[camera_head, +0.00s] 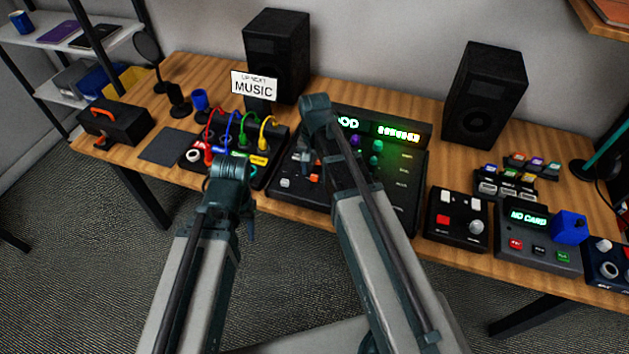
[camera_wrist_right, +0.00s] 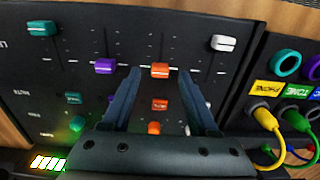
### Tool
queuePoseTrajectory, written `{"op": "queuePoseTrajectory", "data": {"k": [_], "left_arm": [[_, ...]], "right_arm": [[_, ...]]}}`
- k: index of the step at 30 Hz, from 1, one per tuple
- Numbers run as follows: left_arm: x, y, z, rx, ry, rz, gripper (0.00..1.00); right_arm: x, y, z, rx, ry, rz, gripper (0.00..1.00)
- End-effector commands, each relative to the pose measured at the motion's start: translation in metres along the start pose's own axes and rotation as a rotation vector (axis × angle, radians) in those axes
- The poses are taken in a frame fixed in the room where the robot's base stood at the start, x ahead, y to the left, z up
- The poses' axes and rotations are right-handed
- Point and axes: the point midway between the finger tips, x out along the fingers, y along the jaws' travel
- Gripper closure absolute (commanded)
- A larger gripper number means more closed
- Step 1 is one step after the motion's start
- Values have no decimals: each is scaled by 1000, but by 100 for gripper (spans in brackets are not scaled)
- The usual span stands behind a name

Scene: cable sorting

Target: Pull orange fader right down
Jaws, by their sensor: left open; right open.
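The orange fader (camera_wrist_right: 160,70) sits on the black mixer panel (camera_wrist_right: 150,25) in the right wrist view, on a vertical slot about level with the purple fader. My right gripper (camera_wrist_right: 160,76) is open, with one finger on each side of the orange fader and visible gaps on both sides. In the head view the orange fader (camera_head: 316,178) shows small beside my right arm, and the right fingertips are hard to make out there. My left gripper (camera_head: 251,233) hangs open and empty near the table's front edge, left of the mixer.
A purple fader (camera_wrist_right: 105,66), a teal fader (camera_wrist_right: 41,28) and a white fader (camera_wrist_right: 223,43) are on the same panel. A patch box with coloured cables (camera_head: 262,140) stands left of the mixer. A box with a red button (camera_head: 443,219) stands right.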

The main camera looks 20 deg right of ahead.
Motion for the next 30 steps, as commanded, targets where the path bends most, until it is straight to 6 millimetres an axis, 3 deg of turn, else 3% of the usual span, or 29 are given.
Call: {"op": "queuePoseTrajectory", "data": {"k": [1,3,14,24,30], "left_arm": [[11,1,-1,0,0,0,50],[16,2,-1,0,0,0,50],[17,2,-1,0,0,0,50],[17,2,-1,0,0,0,50],[17,2,-1,0,0,0,50]], "right_arm": [[12,0,0,0,0,0,40],[16,0,0,0,0,0,40],[17,0,0,0,0,0,40],[17,0,0,0,0,0,99],[18,0,2,0,0,0,100]]}}
